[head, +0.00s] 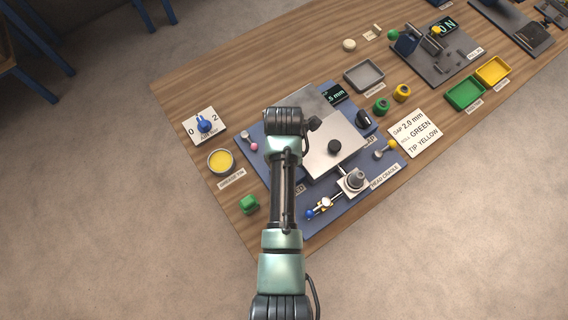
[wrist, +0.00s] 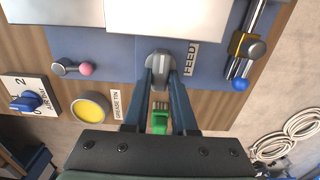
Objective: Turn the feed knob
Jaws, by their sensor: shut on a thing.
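The feed knob (wrist: 159,58) is a grey knob at the edge of the blue machine base, beside the label FEED (wrist: 190,58), in the wrist view. My gripper (wrist: 160,76) has its two dark blue fingers on either side of the knob, shut on it. The fingertips partly cover the knob. In the head view my own arm hides the knob and gripper; the machine's blue base (head: 330,220) shows around it.
A green brush-like thing (wrist: 160,122) lies on the table beneath my fingers. The yellow grease tin (wrist: 90,108), a pink-tipped lever (wrist: 72,68) and a blue air switch (wrist: 27,102) are to the left. A rod with a blue end (wrist: 240,83) is to the right.

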